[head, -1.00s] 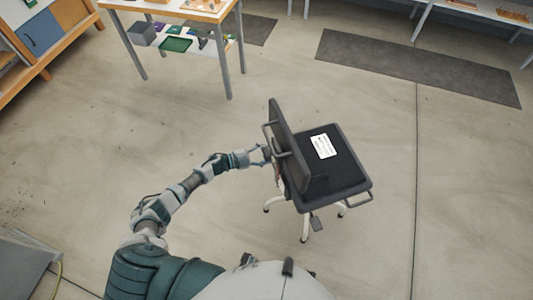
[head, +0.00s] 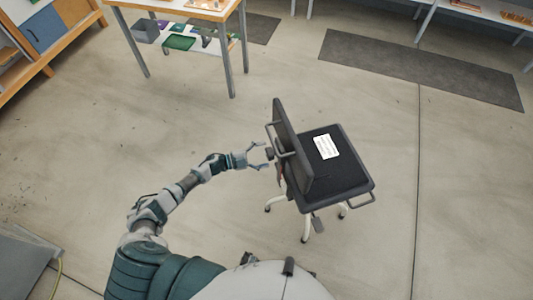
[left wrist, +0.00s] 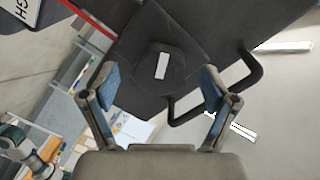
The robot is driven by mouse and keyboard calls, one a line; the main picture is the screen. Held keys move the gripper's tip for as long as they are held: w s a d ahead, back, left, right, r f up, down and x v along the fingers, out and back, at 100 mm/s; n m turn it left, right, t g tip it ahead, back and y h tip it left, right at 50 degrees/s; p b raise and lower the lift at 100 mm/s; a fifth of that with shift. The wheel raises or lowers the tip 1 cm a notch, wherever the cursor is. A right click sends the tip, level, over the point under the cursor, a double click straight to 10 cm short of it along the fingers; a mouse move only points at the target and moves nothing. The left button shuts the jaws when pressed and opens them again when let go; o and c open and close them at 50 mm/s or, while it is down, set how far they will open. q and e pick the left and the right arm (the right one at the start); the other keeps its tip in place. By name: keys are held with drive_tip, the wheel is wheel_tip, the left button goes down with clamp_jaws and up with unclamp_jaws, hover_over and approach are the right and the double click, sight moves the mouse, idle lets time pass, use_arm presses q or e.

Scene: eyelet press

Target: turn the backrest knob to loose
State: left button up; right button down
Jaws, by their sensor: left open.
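The office chair has a dark upright backrest (head: 290,135) and a dark seat (head: 335,175) with a white label on it. The backrest knob (head: 269,153) sticks out from the backrest's rear. In the left wrist view the knob (left wrist: 150,77) is a dark block with a white bar mark, which stands nearly upright in the picture. My left gripper (head: 269,156) is open behind the backrest. In the left wrist view its fingers (left wrist: 155,90) are spread wide to either side of the knob, lower in the picture, and nothing is held. My right gripper is not in view.
The chair stands on white legs (head: 305,225) on open concrete floor. A table with a lower shelf (head: 180,42) stands at the back left, and a dark mat (head: 420,70) lies behind the chair.

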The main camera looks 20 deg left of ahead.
use_arm(q)
drive_tip(key=v, duration=1)
drive_tip(key=shift+a, duration=0.4)
drive_tip(key=shift+d+f, duration=0.1)
drive_tip(key=shift+d, duration=0.05)
